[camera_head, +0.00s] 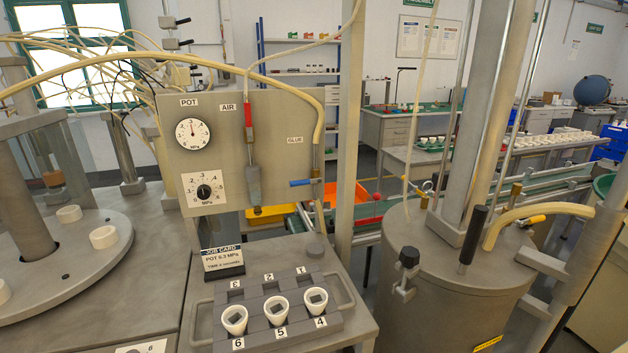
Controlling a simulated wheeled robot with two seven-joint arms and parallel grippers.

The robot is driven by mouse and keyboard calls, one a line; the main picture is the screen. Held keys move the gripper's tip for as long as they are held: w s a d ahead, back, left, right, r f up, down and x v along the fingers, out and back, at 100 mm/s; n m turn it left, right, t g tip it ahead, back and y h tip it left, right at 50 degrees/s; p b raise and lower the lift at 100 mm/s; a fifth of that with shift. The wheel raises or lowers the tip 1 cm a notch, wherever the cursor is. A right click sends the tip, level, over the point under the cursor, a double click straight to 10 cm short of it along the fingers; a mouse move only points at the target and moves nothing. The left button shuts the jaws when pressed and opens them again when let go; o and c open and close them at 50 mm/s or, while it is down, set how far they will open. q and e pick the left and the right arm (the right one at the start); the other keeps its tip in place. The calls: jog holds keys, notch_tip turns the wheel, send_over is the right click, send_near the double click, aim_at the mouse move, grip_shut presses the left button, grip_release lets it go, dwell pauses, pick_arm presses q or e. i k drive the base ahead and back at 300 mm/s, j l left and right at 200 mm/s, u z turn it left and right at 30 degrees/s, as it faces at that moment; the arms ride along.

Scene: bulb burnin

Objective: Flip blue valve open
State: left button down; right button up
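The blue valve handle (303,182) sits at the right edge of the grey panel, below the GLUE label (295,140). The handle lies about level and points left from a brass-coloured valve body (316,190). A thick cream hose arches over the panel and comes down to this valve's pipe. Neither of my grippers shows in the head view, and nothing touches the blue handle.
The panel (270,110) carries a POT gauge (193,134), a dial (204,192) and a red-topped AIR line (247,115). A grey tray (290,290) with white cups and a job card (222,261) stand below. A large grey pot (440,280) stands to the right.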

aim_at(306, 182)
jog(key=l, duration=1.9)
jog(key=i+j, duration=0.05)
jog(key=i, duration=0.05)
